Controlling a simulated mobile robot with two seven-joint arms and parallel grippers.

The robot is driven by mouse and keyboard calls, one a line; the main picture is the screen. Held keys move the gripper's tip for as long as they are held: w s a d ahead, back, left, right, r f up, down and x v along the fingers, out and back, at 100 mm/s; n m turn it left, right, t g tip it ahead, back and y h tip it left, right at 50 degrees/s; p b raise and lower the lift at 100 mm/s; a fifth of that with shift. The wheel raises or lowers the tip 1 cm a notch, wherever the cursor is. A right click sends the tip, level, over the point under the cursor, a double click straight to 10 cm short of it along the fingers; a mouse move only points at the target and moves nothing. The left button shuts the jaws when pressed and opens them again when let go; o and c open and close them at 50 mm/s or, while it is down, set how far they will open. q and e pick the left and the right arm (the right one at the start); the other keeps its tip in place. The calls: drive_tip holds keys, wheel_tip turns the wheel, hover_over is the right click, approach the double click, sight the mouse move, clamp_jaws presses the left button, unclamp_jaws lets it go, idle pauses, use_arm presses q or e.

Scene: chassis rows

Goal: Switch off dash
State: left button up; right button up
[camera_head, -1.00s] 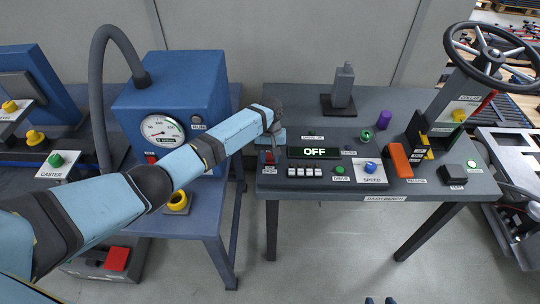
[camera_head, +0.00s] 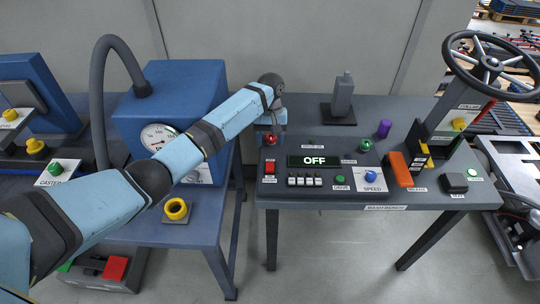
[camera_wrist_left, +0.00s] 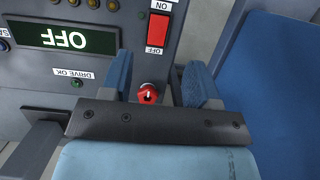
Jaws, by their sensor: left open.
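The dash (camera_head: 330,170) is a dark panel on the bench with a display (camera_head: 313,161) reading OFF. A red rocker switch (camera_head: 269,167) sits at its left end. In the left wrist view the rocker (camera_wrist_left: 157,30) lies beyond the fingers, between ON and OFF labels, and the display (camera_wrist_left: 66,37) appears upside down. My left gripper (camera_head: 270,127) is open above the bench's back left, behind the rocker and apart from it. A red knob (camera_wrist_left: 149,92) shows between its fingers in the wrist view; I cannot tell whether they touch it. My right gripper is out of view.
A blue gauge cabinet (camera_head: 172,105) is close on the left. A grey post (camera_head: 342,97) stands behind.

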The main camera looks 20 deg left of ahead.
use_arm(q)
drive_tip(key=shift+v, duration=2.1)
drive_tip(key=shift+f, duration=0.1)
